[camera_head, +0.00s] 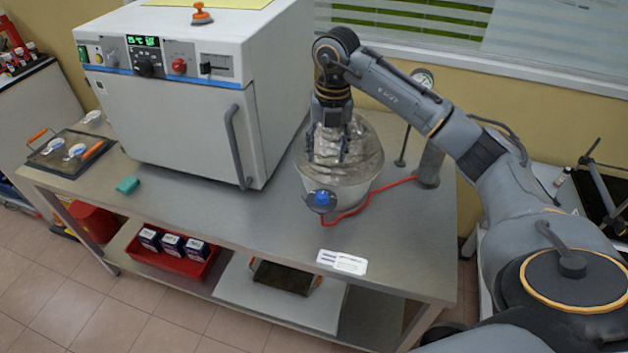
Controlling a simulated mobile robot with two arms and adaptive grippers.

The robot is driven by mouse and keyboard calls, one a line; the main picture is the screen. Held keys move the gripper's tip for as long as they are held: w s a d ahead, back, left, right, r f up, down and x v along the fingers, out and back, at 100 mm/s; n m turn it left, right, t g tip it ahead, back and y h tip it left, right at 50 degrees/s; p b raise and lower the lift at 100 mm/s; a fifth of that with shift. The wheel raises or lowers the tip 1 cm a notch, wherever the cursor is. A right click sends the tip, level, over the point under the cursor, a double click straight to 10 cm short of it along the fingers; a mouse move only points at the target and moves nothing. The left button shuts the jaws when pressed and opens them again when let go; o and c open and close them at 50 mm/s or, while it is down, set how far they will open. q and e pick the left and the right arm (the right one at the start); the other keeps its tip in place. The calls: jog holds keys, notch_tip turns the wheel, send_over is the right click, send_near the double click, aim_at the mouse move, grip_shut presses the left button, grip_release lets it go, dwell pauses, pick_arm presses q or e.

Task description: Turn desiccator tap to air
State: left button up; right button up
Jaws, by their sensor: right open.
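The glass desiccator (351,187) stands on the steel bench, right of the white oven. Its tap (321,198), with a blue knob, sits low on the near side, toward the bench's front edge. A red hose (385,188) runs from the tap area to a grey cylinder at the right. My right gripper (327,158) comes down from above, in front of or over the desiccator's clear lid. It is open, fingers pointing down, above the tap and apart from it. Whether the fingers touch the lid I cannot tell. My left gripper is out of view.
The white oven (180,125) with a grey door handle fills the bench's left. The grey cylinder (430,163) and a gauge (422,78) stand right of the desiccator. The front middle is clear.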

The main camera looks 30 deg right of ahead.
aim_at(323, 195)
jog(key=f+p, duration=0.1)
jog(key=f, duration=0.3)
jog(key=f+p, duration=0.1)
jog(key=f, duration=0.3)
jog(key=f+p, duration=0.1)
jog(key=f, duration=0.3)
jog(key=shift+a, duration=0.3)
jog(key=shift+w+f+p, duration=0.1)
jog(key=shift+f+p, duration=0.2)
jog(key=shift+f, duration=0.25)
grip_shut()
